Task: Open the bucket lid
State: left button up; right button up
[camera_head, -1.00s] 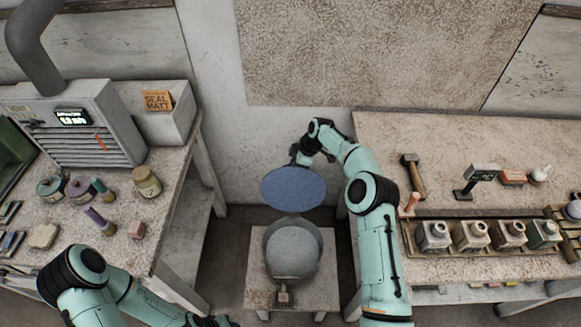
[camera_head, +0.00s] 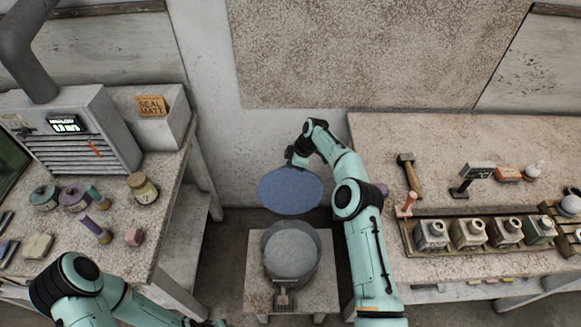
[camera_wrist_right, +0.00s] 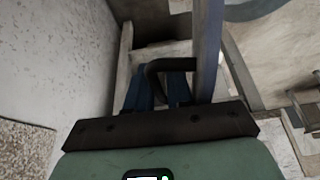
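The grey bucket (camera_head: 270,272) stands on a low stand, its mouth facing up and uncovered. Its round blue-grey lid (camera_head: 290,190) is raised, standing steeply behind the mouth; in the right wrist view the lid (camera_wrist_right: 208,45) shows nearly edge-on. My right gripper (camera_head: 298,157) is behind the lid's upper edge. In the right wrist view its blue fingers (camera_wrist_right: 160,88) are closed around a dark bent handle (camera_wrist_right: 168,64) beside the lid. My left gripper (camera_head: 205,323) is at the bottom edge, low and left of the bucket, mostly cut off; its fingers cannot be read.
The low stand (camera_head: 318,290) sits between a left bench (camera_head: 165,190) with jars and a grey machine, and a right bench (camera_head: 380,135) with a hammer (camera_head: 410,174) and a rack of bottles. A wall (camera_head: 232,170) is close behind the lid.

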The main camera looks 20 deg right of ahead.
jog(key=shift+w+d+r, duration=0.1)
jog(key=shift+r, duration=0.15)
jog(key=v, duration=1.3)
